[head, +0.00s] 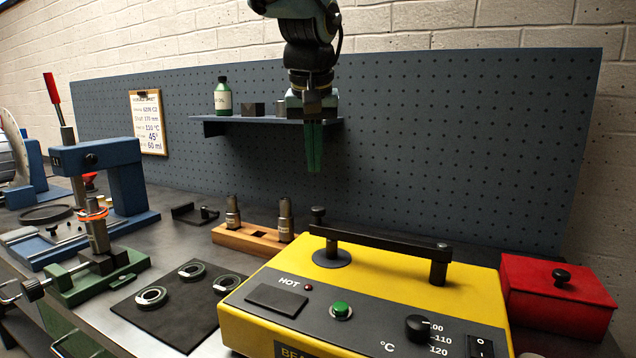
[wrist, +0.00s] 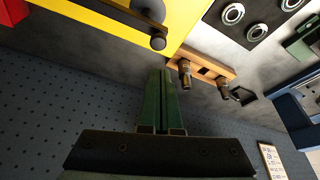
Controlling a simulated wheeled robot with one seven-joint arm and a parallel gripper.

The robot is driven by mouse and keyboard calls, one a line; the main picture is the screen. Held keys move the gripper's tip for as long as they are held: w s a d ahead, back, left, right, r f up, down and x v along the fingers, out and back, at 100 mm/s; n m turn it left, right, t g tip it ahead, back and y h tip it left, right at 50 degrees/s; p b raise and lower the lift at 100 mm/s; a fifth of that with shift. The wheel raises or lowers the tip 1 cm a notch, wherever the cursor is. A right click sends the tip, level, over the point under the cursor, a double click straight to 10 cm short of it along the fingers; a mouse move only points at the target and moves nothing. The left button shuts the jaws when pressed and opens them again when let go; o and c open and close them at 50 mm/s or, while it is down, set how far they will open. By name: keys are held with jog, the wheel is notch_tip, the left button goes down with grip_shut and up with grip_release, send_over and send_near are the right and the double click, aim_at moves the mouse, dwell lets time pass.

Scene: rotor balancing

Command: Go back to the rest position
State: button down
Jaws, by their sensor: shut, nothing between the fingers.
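My gripper (head: 314,172) hangs from above in the head view, in front of the pegboard and near the right end of the shelf. Its green fingers point down, are shut together and hold nothing. In the wrist view the shut fingers (wrist: 163,72) reach toward the bench, with bare grey surface by their tips. The gripper is apart from the wooden block (head: 262,246), which stands below it with metal pieces upright in it. The block also shows in the wrist view (wrist: 228,72).
The yellow heater (head: 270,335) with its black handle fills the front right. A red box (head: 545,312) stands right of it. Rings lie on a dark mat (head: 165,335). A blue press (head: 128,175) and green vise (head: 75,295) stand left. The shelf (head: 225,127) holds a bottle (head: 223,98).

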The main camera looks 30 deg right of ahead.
jog(key=w+a+f+n+y, duration=0.15)
jog(key=w+a+f, duration=0.35)
jog(key=a, duration=0.6)
jog(key=w+a+f+n, duration=0.2)
jog(key=w+a+f, duration=0.1)
jog(key=a+f, duration=0.6)
jog(key=s+a+f+n, duration=0.1)
jog(key=s+a+f, duration=0.2)
jog(key=a, duration=0.6)
jog(key=s+a+f+n+g, duration=0.1)
jog(key=s+a+f, duration=0.1)
jog(key=a+f, duration=0.3)
jog(key=a, duration=0.4)
jog(key=shift+s+f+g+y+p, duration=0.3)
jog(key=shift+s+f+y, duration=0.05)
jog(key=shift+s, duration=0.05)
jog(key=shift+n, duration=0.25)
